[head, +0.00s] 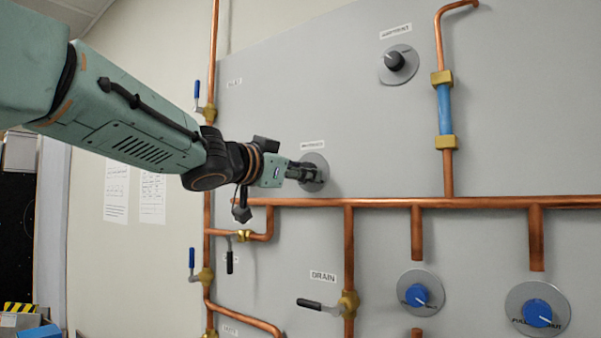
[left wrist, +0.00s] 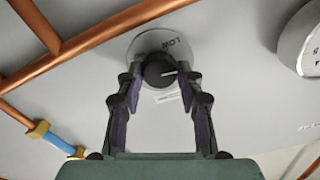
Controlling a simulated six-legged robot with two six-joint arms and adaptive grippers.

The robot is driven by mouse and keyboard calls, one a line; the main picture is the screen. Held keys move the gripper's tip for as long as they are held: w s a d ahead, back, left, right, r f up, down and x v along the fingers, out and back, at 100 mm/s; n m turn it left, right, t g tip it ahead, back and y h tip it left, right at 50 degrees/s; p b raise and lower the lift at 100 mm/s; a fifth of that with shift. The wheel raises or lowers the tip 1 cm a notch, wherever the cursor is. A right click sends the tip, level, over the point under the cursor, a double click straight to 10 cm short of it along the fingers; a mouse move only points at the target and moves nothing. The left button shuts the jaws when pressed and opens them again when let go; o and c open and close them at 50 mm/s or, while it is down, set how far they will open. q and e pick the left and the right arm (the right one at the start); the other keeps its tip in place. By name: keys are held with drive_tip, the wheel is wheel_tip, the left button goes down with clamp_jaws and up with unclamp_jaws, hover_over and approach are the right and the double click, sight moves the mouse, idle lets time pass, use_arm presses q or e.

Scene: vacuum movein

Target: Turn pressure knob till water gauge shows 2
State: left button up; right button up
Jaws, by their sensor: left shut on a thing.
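The pressure knob (left wrist: 159,70) is black with a white pointer line and sits on a round grey plate marked LOW. In the head view its plate (head: 315,165) shows on the grey panel, with the knob largely hidden by my left gripper (head: 304,172). In the left wrist view my left gripper (left wrist: 160,76) has its two fingers on either side of the knob, shut on it. A round dial with numbers (left wrist: 312,50), possibly the water gauge, is cut off at the right edge; its needle and full reading are not visible. My right gripper is not in view.
A copper pipe (head: 480,202) runs across the panel just below the knob. Another black knob (head: 396,60) is at upper right, and two blue knobs (head: 416,295) (head: 537,313) are at lower right. A DRAIN valve lever (head: 318,305) sticks out below.

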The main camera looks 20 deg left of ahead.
use_arm(q)
drive_tip(key=shift+a+f, duration=0.1)
drive_tip(key=shift+f, duration=0.05)
drive_tip(key=shift+c, duration=0.8)
drive_tip(key=c, duration=0.3)
drive_tip(key=shift+m, duration=1)
drive_tip(key=o, duration=0.8)
drive_tip(key=shift+c, duration=0.2)
drive_tip(key=o, duration=0.4)
drive_tip(key=shift+s, duration=0.15)
drive_tip(key=shift+r, duration=0.2)
